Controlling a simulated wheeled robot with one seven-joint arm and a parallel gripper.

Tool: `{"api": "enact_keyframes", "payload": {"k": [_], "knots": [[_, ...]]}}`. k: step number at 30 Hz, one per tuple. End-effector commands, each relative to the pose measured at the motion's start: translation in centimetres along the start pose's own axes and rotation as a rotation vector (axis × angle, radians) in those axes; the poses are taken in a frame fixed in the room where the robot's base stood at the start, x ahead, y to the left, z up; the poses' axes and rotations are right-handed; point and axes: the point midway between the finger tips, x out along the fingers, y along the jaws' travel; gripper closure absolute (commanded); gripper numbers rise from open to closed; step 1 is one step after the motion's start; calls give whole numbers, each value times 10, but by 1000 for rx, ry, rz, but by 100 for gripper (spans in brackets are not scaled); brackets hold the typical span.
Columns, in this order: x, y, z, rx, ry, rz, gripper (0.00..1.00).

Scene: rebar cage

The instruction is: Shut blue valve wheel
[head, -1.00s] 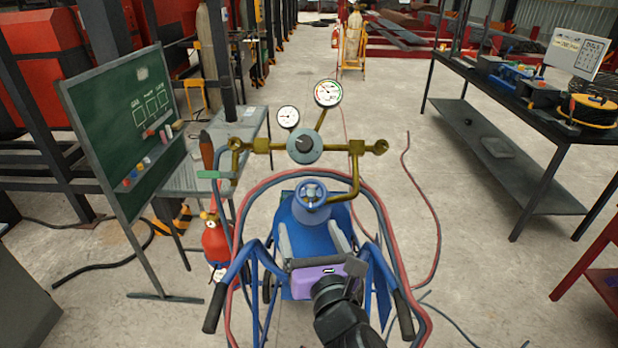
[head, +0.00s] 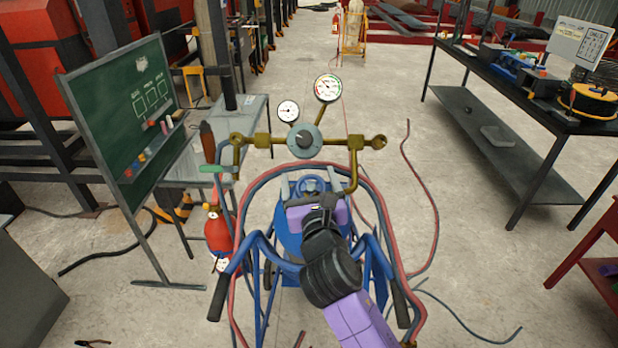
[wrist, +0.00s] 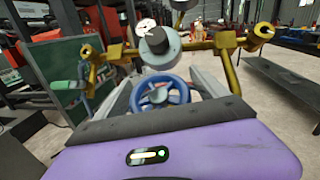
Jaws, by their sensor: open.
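The blue valve wheel (head: 311,183) is a small spoked ring on top of the blue cylinder, below the brass regulator bar (head: 262,141) and its grey knob. It also shows in the wrist view (wrist: 165,91), close ahead of my purple gripper body. My gripper (head: 312,182) is open, with one grey finger at the left and one at the right of the wheel. In the wrist view my gripper (wrist: 163,84) also has its fingers flanking the wheel. Neither finger clearly touches the rim, and the exact depth is hard to tell. My wrist hides much of the cylinder.
Two gauges (head: 327,88) stand above the bar, and a brass pipe curves down right of the wheel. Red and blue hoses (head: 409,225) loop around the blue trolley.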

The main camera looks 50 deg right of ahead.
Motion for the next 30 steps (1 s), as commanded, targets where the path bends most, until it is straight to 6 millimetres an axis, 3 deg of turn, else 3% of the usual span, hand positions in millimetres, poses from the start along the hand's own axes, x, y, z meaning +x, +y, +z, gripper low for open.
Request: {"api": "enact_keyframes", "payload": {"k": [6,16,30], "knots": [[0,0,0,0,0,0,18],[0,0,0,0,0,0,80],[0,-2,-1,58,-2,-109,80]]}}
